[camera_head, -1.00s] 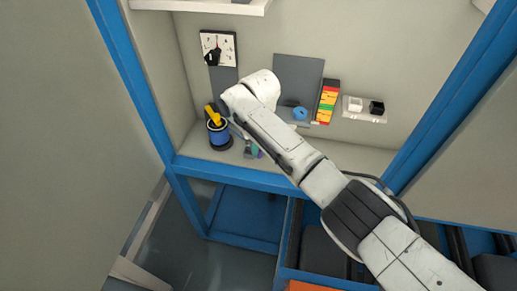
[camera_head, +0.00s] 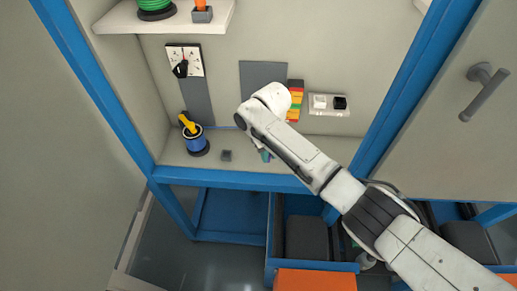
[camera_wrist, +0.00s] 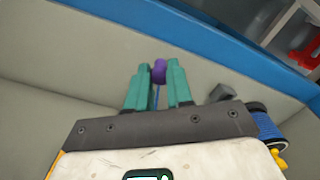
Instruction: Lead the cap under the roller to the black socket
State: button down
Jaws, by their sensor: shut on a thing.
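My gripper (camera_wrist: 156,76) shows in the wrist view with its green fingers closed on the purple cap (camera_wrist: 159,71). A thin blue cable (camera_wrist: 156,95) runs back between the fingers. In the head view only a bit of the gripper (camera_head: 265,155) shows below my arm, over the bench; the cap cannot be made out there. The black socket (camera_head: 340,103) sits beside a white socket (camera_head: 320,101) on a pale wall panel, up and to the right of the gripper. The roller is hidden behind my arm.
A blue cable spool (camera_head: 194,141) with a yellow handle stands at the bench's left. A small grey block (camera_head: 227,155) lies between it and the gripper. A dial (camera_head: 184,60), a grey panel (camera_head: 262,75) and a coloured strip (camera_head: 295,99) are on the back wall. The bench's right is clear.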

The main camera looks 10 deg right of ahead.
jog(key=shift+s+d+p, duration=0.15)
jog(key=shift+s+d, duration=0.1)
jog(key=shift+d, duration=0.55)
jog(key=shift+s+d+p, duration=0.2)
jog(key=shift+s+d, duration=0.1)
jog(key=shift+d, duration=0.55)
jog(key=shift+s+d+p, duration=0.15)
jog(key=shift+s+d, duration=0.1)
jog(key=shift+d, duration=0.55)
